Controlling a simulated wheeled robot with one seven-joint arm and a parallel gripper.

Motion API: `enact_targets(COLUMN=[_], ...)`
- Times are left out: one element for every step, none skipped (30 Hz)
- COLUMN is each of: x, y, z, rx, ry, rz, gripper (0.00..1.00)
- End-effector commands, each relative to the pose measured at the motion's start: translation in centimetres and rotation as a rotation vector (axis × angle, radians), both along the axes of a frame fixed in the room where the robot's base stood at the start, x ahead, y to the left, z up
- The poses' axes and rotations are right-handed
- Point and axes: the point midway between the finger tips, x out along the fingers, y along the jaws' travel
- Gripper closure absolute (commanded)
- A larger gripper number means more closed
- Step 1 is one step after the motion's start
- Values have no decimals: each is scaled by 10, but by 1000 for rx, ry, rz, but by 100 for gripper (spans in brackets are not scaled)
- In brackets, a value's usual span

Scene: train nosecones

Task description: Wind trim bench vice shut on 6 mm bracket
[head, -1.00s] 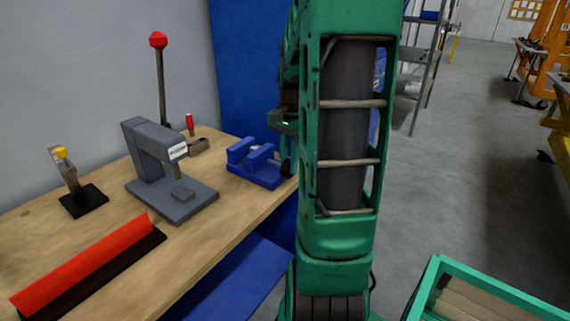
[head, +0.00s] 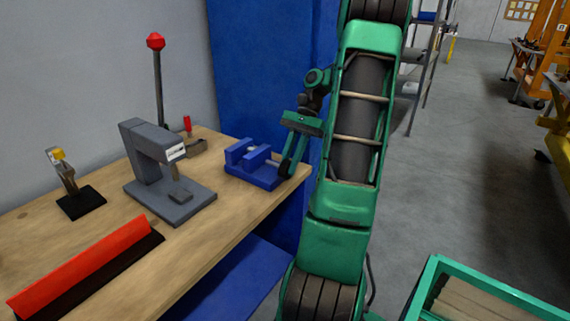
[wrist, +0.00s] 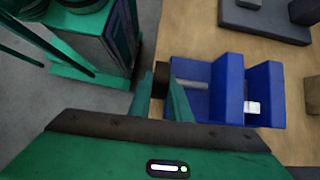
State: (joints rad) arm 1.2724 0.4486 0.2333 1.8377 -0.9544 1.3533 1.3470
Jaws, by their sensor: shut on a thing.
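The blue trim bench vice (head: 252,178) sits on the wooden bench near its right end. In the wrist view, the vice (wrist: 228,85) shows two upright blue jaws with a gap between them. A small whitish piece (wrist: 252,107), perhaps the bracket, shows low in that gap; I cannot tell whether both jaws touch it. A grey screw (wrist: 196,85) runs from the vice to a dark handle (wrist: 161,72). My gripper (wrist: 160,98) is shut on this handle, its fingers hiding part of it. In the head view my gripper (head: 289,168) is at the vice's right end.
A toggle clamp (head: 75,190) and a red angled strip (head: 85,265) are further left. A teal-edged crate (head: 485,290) stands at lower right.

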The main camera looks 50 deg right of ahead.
Motion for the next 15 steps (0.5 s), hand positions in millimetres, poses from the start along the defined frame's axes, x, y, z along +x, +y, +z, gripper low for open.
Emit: enact_targets(x=[2, 2, 2, 2, 2, 2, 2, 2, 2, 2, 3, 3, 3, 3, 3], y=[-2, -2, -2, -2, -2, -2, -2, -2, -2, -2, -2, -2, -2, -2, -2], z=[0, -1, -1, -1, -1, -1, -1, -1, -1, -1, -1, -1, -1, -1, -1], rx=[15, 24, 35, 43, 50, 58, 63, 67, 72, 76, 78, 81, 83, 84, 85], ry=[-5, -4, -4, -3, -2, -1, -1, -1, 0, 1, 1, 0, 1, 1, 1], rz=[-2, -3, -3, -3, -3, -2, -2, -2, -3, -3, -3, -2, -2, -2, -2], gripper=[100, 100, 100, 100, 100, 100, 100, 100, 100, 100, 100, 100, 100, 100, 100])
